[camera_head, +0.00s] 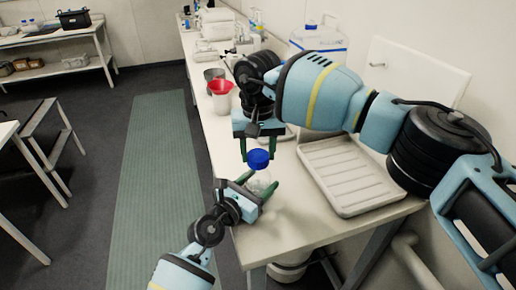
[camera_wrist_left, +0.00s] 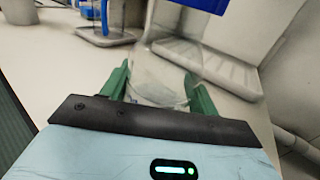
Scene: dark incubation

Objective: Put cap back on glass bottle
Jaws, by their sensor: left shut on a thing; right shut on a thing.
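The clear glass bottle (camera_head: 260,179) stands at the near left end of the white bench. My left gripper (camera_head: 257,187) is shut around its body from the front. In the left wrist view the bottle (camera_wrist_left: 162,65) is between the green fingers. The blue cap (camera_head: 258,158) is at the top of the bottle. My right gripper (camera_head: 258,150) points down from above and is shut on the cap. The cap's lower edge (camera_wrist_left: 205,5) shows at the top of the left wrist view. I cannot tell whether the cap is seated on the neck.
A white ribbed tray (camera_head: 345,205) lies right of the bottle. A red funnel-like piece (camera_head: 220,86) on a white container and a large carboy (camera_head: 318,42) stand farther back. The bench's left edge is close to the bottle. The floor (camera_head: 90,215) to the left is open.

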